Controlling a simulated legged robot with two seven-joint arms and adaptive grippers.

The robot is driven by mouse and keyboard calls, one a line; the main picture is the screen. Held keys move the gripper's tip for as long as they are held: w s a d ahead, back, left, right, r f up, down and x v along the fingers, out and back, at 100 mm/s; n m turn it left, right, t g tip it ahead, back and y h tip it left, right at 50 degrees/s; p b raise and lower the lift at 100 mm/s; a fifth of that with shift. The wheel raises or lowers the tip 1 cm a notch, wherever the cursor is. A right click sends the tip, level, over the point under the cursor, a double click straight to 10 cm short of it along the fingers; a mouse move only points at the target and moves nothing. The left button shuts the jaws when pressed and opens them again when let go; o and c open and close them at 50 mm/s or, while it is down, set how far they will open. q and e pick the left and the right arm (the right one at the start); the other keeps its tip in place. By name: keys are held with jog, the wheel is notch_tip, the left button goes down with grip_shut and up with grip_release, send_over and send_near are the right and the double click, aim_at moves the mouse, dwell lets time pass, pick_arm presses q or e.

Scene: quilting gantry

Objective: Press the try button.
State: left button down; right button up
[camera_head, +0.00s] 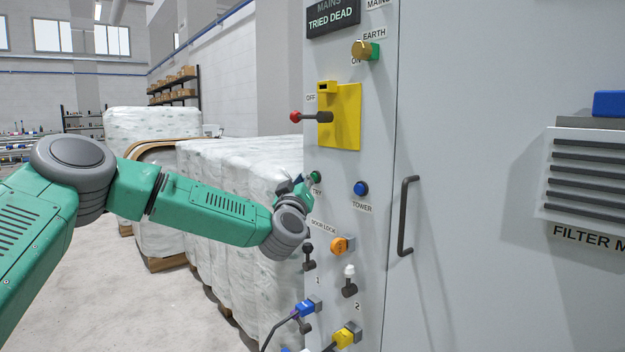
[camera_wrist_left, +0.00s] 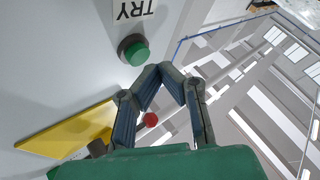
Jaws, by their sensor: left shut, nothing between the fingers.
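The try button (camera_head: 315,177) is a small green round button on the grey cabinet front, above its TRY label (camera_head: 317,191). In the left wrist view the green button (camera_wrist_left: 136,52) sits in a dark ring beside the TRY label (camera_wrist_left: 133,10). My left gripper (camera_head: 299,184) is shut and empty, just left of the button in the head view. In the left wrist view its fingertips (camera_wrist_left: 164,68) are close beside the button, and the button's face is uncovered. I cannot tell how far the tips are from the panel. My right gripper is not in view.
Above is a yellow plate (camera_head: 350,130) with a red-knobbed lever (camera_head: 296,117). A blue TOWER button (camera_head: 361,188) is to the right, with a cabinet handle (camera_head: 405,215) beyond. Below are an orange connector (camera_head: 341,245) and small levers. Wrapped pallets (camera_head: 235,225) stand behind my arm.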

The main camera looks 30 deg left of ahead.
pick_arm(q)
jog(key=shift+s, duration=0.1)
jog(key=s, duration=0.1)
jog(key=s+a, duration=0.1)
jog(key=s, duration=0.1)
jog(key=s+a+p, duration=0.1)
jog(key=shift+s, duration=0.3)
dwell(0.9)
